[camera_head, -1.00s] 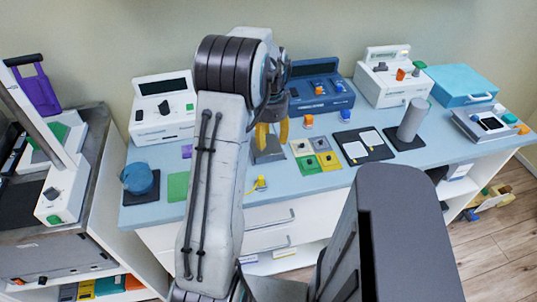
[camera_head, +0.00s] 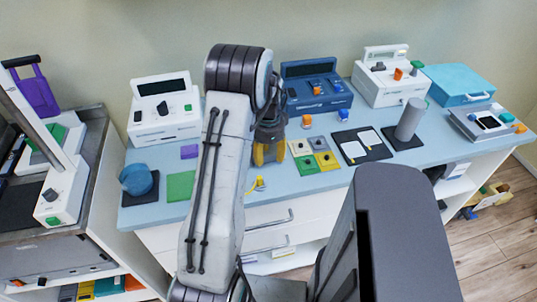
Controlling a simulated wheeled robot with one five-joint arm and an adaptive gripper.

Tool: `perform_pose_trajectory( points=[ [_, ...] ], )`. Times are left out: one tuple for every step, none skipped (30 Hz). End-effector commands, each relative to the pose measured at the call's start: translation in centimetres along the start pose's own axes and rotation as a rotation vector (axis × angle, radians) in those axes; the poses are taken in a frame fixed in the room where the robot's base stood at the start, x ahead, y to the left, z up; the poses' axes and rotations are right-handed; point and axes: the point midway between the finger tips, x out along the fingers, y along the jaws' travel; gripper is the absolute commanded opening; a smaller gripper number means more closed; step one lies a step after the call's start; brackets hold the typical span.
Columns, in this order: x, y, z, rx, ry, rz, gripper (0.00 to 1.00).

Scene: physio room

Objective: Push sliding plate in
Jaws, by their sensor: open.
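My gripper (camera_head: 268,154), with yellow fingers, points down over the middle of the blue-topped counter (camera_head: 225,178). It is just left of the four coloured square tiles (camera_head: 314,155). Its fingers look apart, with nothing seen between them. Whether it touches the counter or a plate I cannot tell. A grey plate-like piece at this spot is now mostly hidden behind the gripper. No part in view can be told for sure as the sliding plate. My arm hides part of the counter.
A blue device (camera_head: 317,91) and a white device (camera_head: 165,112) stand at the back. A grey cylinder (camera_head: 410,120) stands on a dark mat at the right. A blue round item (camera_head: 136,180) and a green square (camera_head: 180,186) lie at the left. A drawer handle (camera_head: 270,218) sticks out at the front.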

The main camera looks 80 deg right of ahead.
Motion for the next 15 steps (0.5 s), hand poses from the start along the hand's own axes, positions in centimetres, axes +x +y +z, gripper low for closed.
perform_pose_trajectory(
  points=[
    [0.08, 0.0, 0.0, 0.0, 0.0, 0.0, 0.45],
    [0.1, 0.0, 0.0, 0.0, 0.0, 0.0, 0.45],
    [0.11, -0.01, 0.0, 0.0, 0.0, 0.0, 0.45],
    [0.11, -0.01, 0.0, 0.0, 0.0, 0.0, 0.45],
    [0.11, -0.01, -0.01, 0.0, 0.0, -0.001, 0.45],
    [0.1, -0.01, -0.01, 0.0, 0.0, -0.001, 0.45],
    [0.1, 0.0, 0.0, 0.0, 0.0, 0.0, 0.45],
    [0.1, 0.0, 0.0, 0.0, 0.0, 0.0, 0.45],
    [0.1, -0.01, 0.0, 0.0, 0.0, 0.0, 0.46],
    [0.09, 0.0, 0.0, 0.0, 0.0, 0.0, 0.44],
    [0.09, 0.0, 0.0, 0.0, 0.0, 0.0, 0.41],
    [0.09, 0.0, 0.0, 0.0, 0.0, 0.0, 0.37],
    [0.08, 0.0, 0.0, 0.0, 0.0, 0.0, 0.35],
    [0.08, 0.0, 0.0, 0.0, 0.0, 0.0, 0.32],
    [0.08, 0.0, 0.0, 0.0, 0.0, 0.0, 0.28]
  ],
)
